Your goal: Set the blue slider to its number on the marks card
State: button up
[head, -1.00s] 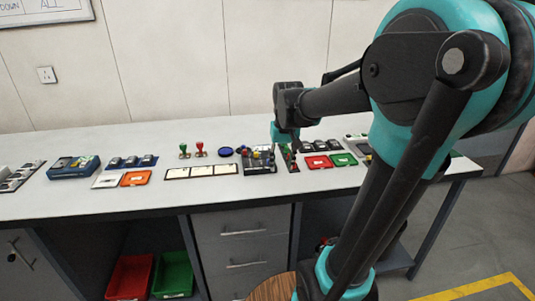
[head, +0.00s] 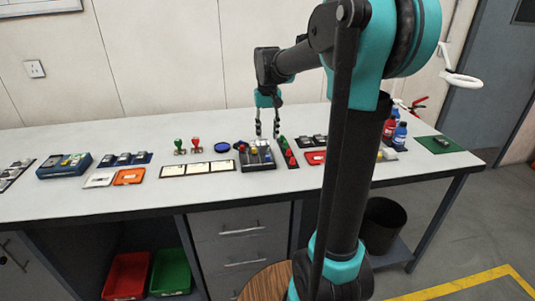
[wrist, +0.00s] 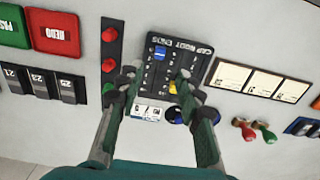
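The dark slider panel (wrist: 172,62), lettered CAP, ROOT and ENDS, lies below my gripper in the wrist view. It also shows on the bench in the head view (head: 258,166). The blue slider (wrist: 160,52) sits near the lettered end of its slot. A yellow slider (wrist: 174,87) sits nearer the other end. My gripper (wrist: 158,82) is open and empty, its fingers spread above the panel, pointing down in the head view (head: 267,134). A small white card (wrist: 146,113) with printed marks lies beside the panel; I cannot read it or tell whether it is the marks card.
A dark strip with red knobs (wrist: 109,60) lies close beside the panel. A three-part pale card holder (wrist: 262,80) is on the other side. Red and green stamps (wrist: 256,130) stand nearby. Red (wrist: 54,32) and green trays lie farther off. The bench front is clear.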

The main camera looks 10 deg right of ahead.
aim_at(268, 156)
notch_tip(268, 156, down, 9)
jog(key=shift+r, duration=0.1)
dwell(0.4)
grip_shut()
